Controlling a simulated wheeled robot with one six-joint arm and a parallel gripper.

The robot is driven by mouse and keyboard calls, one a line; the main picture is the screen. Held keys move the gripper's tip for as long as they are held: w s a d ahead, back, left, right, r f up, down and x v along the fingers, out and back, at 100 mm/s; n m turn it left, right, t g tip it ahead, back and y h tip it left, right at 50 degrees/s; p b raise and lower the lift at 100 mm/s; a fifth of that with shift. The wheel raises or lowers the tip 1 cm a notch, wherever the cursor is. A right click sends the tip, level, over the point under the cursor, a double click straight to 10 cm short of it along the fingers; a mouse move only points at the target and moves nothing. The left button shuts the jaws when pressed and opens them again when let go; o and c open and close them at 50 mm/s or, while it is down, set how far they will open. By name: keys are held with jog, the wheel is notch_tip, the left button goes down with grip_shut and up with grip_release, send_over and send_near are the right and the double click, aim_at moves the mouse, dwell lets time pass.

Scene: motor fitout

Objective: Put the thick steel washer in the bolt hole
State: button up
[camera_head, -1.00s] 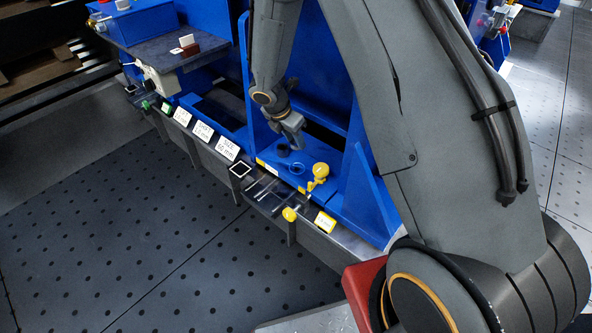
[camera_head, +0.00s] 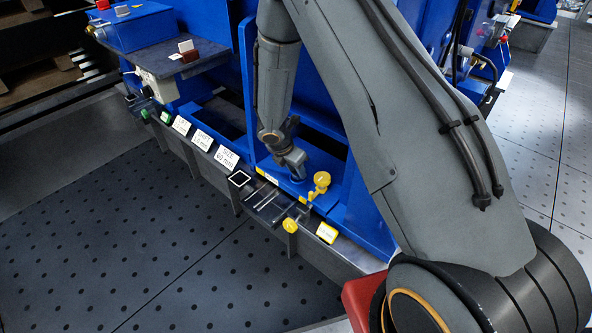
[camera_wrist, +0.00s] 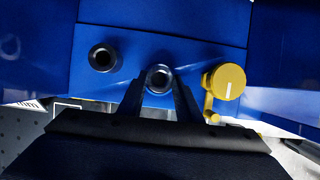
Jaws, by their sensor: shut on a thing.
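My gripper (camera_head: 298,172) is low over the blue fixture plate (camera_wrist: 215,55). In the wrist view, its fingers (camera_wrist: 160,88) are shut on a small grey steel ring (camera_wrist: 160,72), which looks like the thick washer. The ring's dark centre faces the camera. The bolt hole is not clearly visible; the ring and fingertips cover the plate there. I cannot tell whether the washer is above the hole, touching the plate or inside it.
A black ring-shaped part (camera_wrist: 103,58) stands on the plate left of my fingers. A yellow knob (camera_wrist: 226,82) is close on the right, also in the head view (camera_head: 322,180). Labelled cards (camera_head: 203,140) line the front ledge. Blue upright walls flank the plate.

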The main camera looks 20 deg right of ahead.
jog(key=shift+f+b, duration=0.3)
jog(key=shift+f, duration=0.1)
jog(key=shift+f, duration=0.2)
jog(key=o, duration=1.2)
